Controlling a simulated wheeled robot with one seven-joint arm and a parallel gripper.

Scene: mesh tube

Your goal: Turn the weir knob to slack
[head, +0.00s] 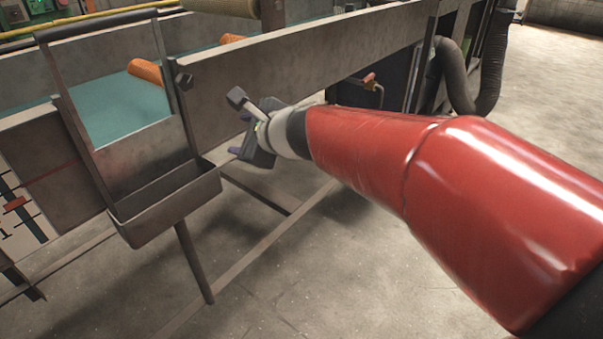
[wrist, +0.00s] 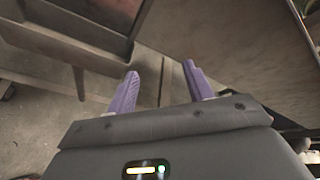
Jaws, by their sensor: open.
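My gripper (wrist: 160,72) is open in the wrist view, with its two purple fingers apart and nothing between them. In the head view my gripper (head: 238,153) is beside the metal frame, below the long side rail and right of the hanging tray, partly hidden by my wrist. No knob is clear in the wrist view, and no slack marking can be read.
A grey metal tray (head: 165,205) hangs left of my gripper; part of it shows in the wrist view (wrist: 70,30). The side rail (head: 300,65) runs behind my arm. A small red handle (head: 370,80) and a dark hose (head: 460,85) are further right. Open concrete floor lies below.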

